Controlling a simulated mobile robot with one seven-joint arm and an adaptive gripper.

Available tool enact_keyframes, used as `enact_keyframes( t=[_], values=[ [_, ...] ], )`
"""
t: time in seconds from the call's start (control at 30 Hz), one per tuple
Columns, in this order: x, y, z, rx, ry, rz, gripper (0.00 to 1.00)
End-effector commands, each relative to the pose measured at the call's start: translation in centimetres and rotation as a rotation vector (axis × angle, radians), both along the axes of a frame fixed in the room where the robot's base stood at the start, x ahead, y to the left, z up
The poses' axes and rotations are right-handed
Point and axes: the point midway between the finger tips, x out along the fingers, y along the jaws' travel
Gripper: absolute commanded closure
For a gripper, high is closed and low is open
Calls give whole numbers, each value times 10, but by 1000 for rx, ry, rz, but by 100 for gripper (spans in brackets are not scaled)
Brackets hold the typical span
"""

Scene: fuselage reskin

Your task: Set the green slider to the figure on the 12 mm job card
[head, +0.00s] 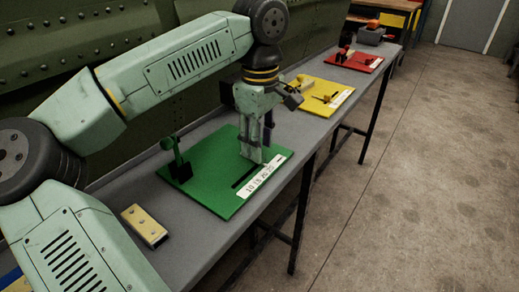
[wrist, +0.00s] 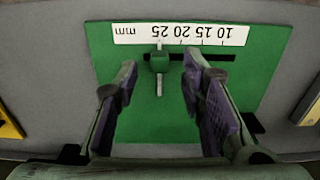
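The green slider (wrist: 160,62) is a small green block with a pale line, in a dark slot (wrist: 215,57) on the green board (head: 208,192). In the wrist view it stands at about the 25 mark of the white mm scale (wrist: 180,34), which has 10 at its right end. My gripper (wrist: 159,78) is open, one finger on each side of the slider, with gaps showing. In the head view my gripper (head: 250,158) hangs low over the board and hides the slider; the scale (head: 260,175) shows beside it. I cannot make out a 12 mm job card.
A green upright clamp-like piece (head: 178,162) stands on the board's left side. A tan block with dots (head: 144,226) lies on the grey bench (head: 185,262). Yellow (head: 322,98) and red (head: 357,62) boards lie farther along. A riveted green panel (head: 120,30) rises behind.

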Motion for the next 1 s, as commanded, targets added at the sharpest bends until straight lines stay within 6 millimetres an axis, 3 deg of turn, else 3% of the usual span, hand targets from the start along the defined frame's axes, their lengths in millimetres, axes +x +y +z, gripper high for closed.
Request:
enact_keyframes(
  t=[0.2, 0.53, 1.0],
  values=[
    [0, 0, -23, 1, 1, 0, 63],
    [0, 0, -27, 0, 0, 1, 63],
    [0, 0, -27, 0, 0, 1, 94]
  ],
)
